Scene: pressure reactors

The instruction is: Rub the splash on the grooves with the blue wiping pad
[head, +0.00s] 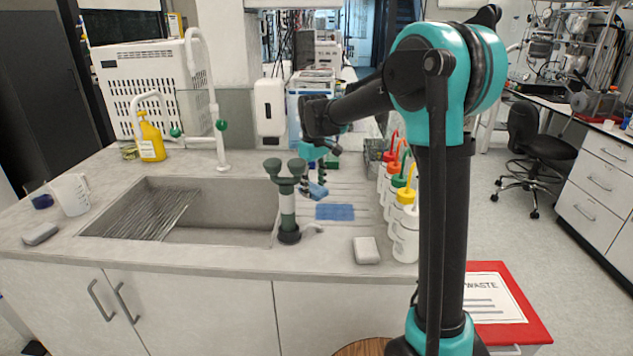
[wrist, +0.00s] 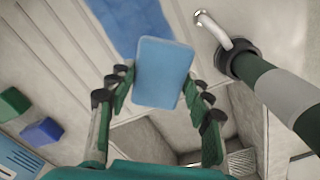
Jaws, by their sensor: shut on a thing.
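The blue wiping pad (wrist: 163,72) is a light blue rounded block between the green fingers of my gripper (wrist: 157,88). In the head view my gripper (head: 316,172) hangs over the right side of the counter, with the pad (head: 317,190) below it. The splash (head: 335,212) is a flat darker blue patch on the grooves (head: 352,190) right of the sink. It lies a little right of and nearer than the pad. In the wrist view the splash (wrist: 130,25) shows beyond the pad's far edge. I cannot tell whether the pad touches the grooves.
A green and white tap post (head: 288,210) stands close left of the splash, beside the sink (head: 235,212). Several wash bottles (head: 405,235) line the counter's right edge. A white block (head: 366,250) lies at the front. A soap dispenser (head: 270,107) hangs behind.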

